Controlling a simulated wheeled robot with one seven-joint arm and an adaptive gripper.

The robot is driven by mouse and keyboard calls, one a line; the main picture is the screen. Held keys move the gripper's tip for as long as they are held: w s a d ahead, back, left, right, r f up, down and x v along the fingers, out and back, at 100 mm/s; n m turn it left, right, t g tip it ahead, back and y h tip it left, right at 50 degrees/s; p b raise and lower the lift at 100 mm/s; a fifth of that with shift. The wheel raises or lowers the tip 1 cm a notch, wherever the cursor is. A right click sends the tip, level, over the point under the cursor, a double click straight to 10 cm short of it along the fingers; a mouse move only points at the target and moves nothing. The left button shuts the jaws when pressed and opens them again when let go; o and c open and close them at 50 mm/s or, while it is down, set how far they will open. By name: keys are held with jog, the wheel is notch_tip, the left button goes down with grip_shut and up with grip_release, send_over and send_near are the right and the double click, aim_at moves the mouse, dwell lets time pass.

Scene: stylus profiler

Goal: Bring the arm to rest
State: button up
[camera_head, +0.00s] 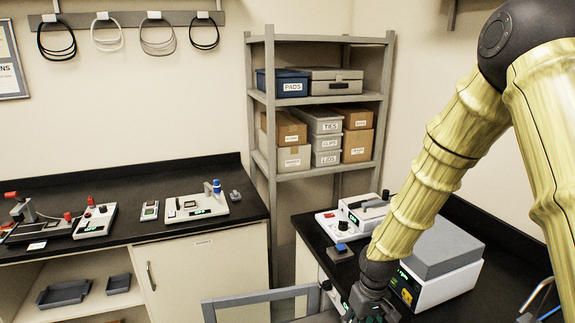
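My arm comes in from the upper right in the camera_head view, with yellowish ribbed covers and dark joints. It bends at an elbow near the top right and slopes down to the left. My gripper (368,314) hangs at the bottom edge, in front of the right-hand bench. Its fingers are mostly cut off by the frame, so I cannot see whether they are open or hold anything. A white and grey instrument (441,262) with a green display stands on the bench, partly hidden behind my forearm.
The right bench (312,233) also bears a white device with a black knob (341,225) and a small blue-topped block (340,250). A grey chair-like frame (262,296) stands at the bottom. The left bench (150,186) holds several instruments. A shelf rack (270,110) with boxes stands behind.

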jog(key=s+d+f+m+b, duration=0.1)
jog(key=s+d+f, duration=0.1)
jog(key=s+f, duration=1.1)
jog(key=s+d+f+m+b, duration=0.1)
jog(key=s+d+f+m, duration=0.1)
jog(key=s+f, duration=1.2)
jog(key=s, duration=0.3)
jog(key=shift+s+m+h, duration=0.3)
jog(key=shift+s, duration=0.1)
